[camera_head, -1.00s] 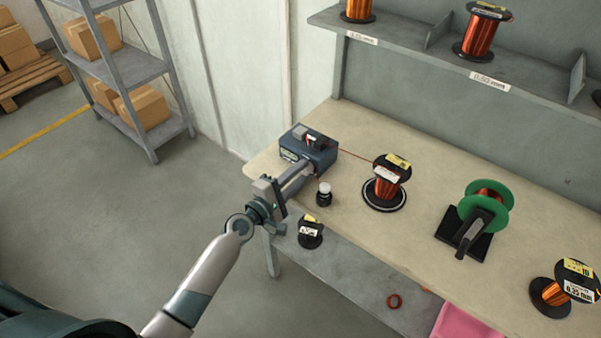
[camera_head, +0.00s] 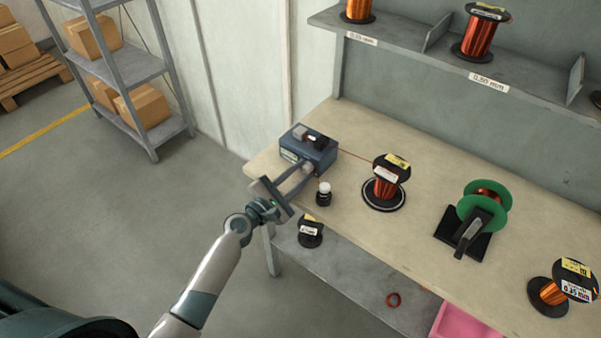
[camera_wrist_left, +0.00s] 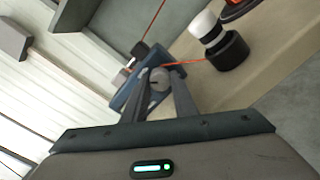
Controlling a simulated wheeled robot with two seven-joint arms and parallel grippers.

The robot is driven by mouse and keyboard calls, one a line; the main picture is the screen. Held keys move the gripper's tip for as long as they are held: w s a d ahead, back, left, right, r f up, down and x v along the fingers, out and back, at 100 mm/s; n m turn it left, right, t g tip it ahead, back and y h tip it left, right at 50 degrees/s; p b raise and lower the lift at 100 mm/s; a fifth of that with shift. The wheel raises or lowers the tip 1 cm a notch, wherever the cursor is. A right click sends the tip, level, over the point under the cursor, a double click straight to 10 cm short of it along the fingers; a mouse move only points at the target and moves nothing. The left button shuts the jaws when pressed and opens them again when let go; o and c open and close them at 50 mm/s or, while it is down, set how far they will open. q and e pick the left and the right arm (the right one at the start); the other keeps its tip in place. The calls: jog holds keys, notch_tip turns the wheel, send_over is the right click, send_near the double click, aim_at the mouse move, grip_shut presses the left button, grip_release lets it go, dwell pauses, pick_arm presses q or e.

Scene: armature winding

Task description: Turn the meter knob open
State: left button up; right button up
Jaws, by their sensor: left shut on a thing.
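The meter, a dark blue box (camera_head: 301,153), stands at the left end of the workbench. Its round grey knob (camera_wrist_left: 160,78) shows between the fingertips in the left wrist view, on the side of the box facing my gripper. My left gripper (camera_head: 300,174) reaches up to the box from the front left. Its two fingers are shut on the knob, one on each side. In the head view the fingers largely hide the knob. My right gripper is in neither view.
A small black bottle with a white cap (camera_head: 323,194) stands close right of the fingers. A thin red wire runs from the box toward a copper wire spool (camera_head: 386,186). A green spool (camera_head: 484,208) stands farther right on the bench (camera_head: 420,236).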

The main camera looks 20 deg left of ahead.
pick_arm(q)
jog(key=o, duration=0.7)
jog(key=shift+o, duration=0.3)
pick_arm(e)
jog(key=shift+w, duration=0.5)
pick_arm(q)
jog(key=shift+s, duration=0.1)
